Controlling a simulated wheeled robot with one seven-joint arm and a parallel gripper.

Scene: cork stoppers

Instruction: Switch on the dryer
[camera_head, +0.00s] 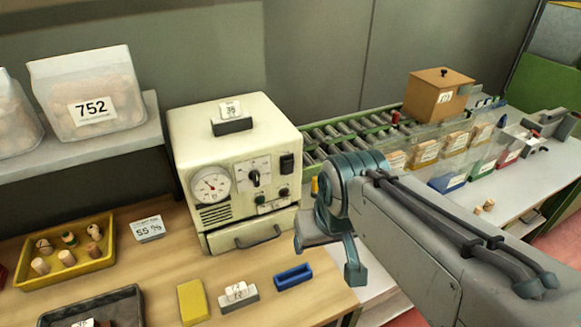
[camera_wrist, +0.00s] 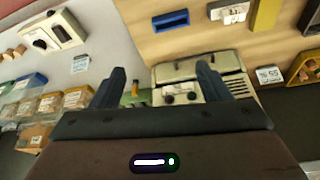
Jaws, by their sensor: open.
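The dryer is likely the cream box-shaped machine (camera_head: 190,130) on the wooden bench. Its front has a round gauge (camera_head: 211,187), a dial with a black knob (camera_head: 254,178), a black rocker-like switch (camera_head: 287,163), small red and green controls below, and a drawer with a handle. I cannot tell the switch position. My gripper (camera_head: 327,258) is open and empty, in front of the machine's lower right, apart from it. In the wrist view the machine (camera_wrist: 228,62) shows upside down beyond and between the fingers (camera_wrist: 162,82), its upper front partly hidden.
A yellow tray of corks (camera_head: 70,278) and a 55 % card (camera_head: 148,229) lie left of the machine. A yellow block (camera_head: 193,301), a card stand (camera_head: 238,296) and a blue tray (camera_head: 293,277) lie in front. A roller conveyor (camera_head: 345,131) runs behind, right.

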